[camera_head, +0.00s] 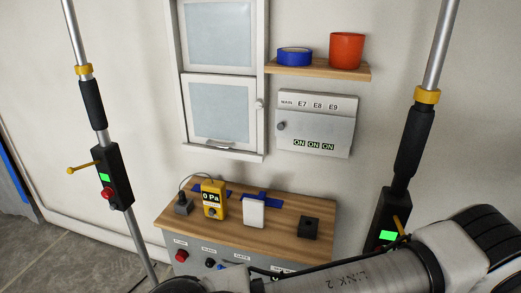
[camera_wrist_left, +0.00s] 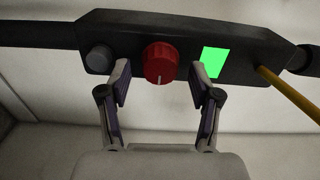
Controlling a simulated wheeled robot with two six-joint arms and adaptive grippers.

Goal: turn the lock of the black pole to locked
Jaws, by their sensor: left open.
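In the left wrist view, a black control box on the pole (camera_wrist_left: 135,28) crosses the top. It carries a red round knob (camera_wrist_left: 160,63) with a pale mark towards the bottom of the picture, probably the lock. My left gripper (camera_wrist_left: 162,78) is open, its fingertips either side of the knob; contact cannot be told. In the head view, the right pole (camera_head: 409,140) has a black box (camera_head: 388,207) with a lit green screen (camera_head: 388,236); my arm hides its lower part. The left pole's box (camera_head: 122,178) has no gripper at it. My right gripper is not in view.
A yellow lever (camera_wrist_left: 290,95) sticks out right of the green panel (camera_wrist_left: 212,62), and a grey button (camera_wrist_left: 98,58) sits left of the knob. A wooden-topped bench (camera_head: 270,226) with a yellow gauge (camera_head: 213,200) stands between the poles. My arm crosses the lower right.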

